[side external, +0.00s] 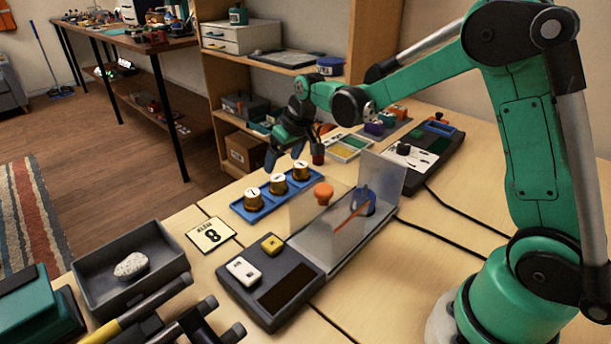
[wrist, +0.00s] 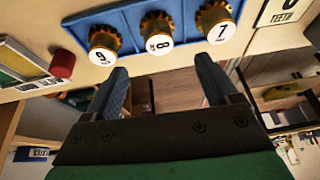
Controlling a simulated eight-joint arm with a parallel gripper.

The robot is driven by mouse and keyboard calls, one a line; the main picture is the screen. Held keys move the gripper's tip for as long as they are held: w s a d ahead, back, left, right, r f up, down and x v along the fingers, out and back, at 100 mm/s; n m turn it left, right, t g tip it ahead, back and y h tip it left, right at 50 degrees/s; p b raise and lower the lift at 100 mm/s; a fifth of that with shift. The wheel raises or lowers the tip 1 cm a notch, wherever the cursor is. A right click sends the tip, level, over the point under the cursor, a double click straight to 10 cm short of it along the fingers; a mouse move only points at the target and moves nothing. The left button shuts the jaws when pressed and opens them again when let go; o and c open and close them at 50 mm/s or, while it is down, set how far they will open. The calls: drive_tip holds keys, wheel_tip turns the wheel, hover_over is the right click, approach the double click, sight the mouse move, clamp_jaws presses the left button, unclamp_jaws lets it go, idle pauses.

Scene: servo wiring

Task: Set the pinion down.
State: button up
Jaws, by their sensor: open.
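Three brass pinions stand in a row in a blue tray (side external: 245,212), with white number caps. In the wrist view they read 9 (wrist: 102,55), 8 (wrist: 158,41) and 7 (wrist: 221,32). In the side view they show as left (side external: 254,199), middle (side external: 277,184) and right (side external: 300,171). My gripper (side external: 285,157) is open and empty above the tray's far side. In the wrist view its fingertips (wrist: 160,64) are spread wide, with the 8 pinion lying between and beyond them. I see no pinion between the fingers, and a gap shows to the pinions.
A card reading 8 teeth (side external: 211,235) lies left of the tray. A dark device with buttons (side external: 270,285) and clear panels stands in front. A small red cylinder (side external: 318,155) is close to my gripper's right. A grey bin (side external: 165,240) holds a pale lump.

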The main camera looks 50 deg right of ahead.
drive_tip(key=v, duration=0.6)
drive_tip(key=shift+c, duration=0.3)
idle(0.4)
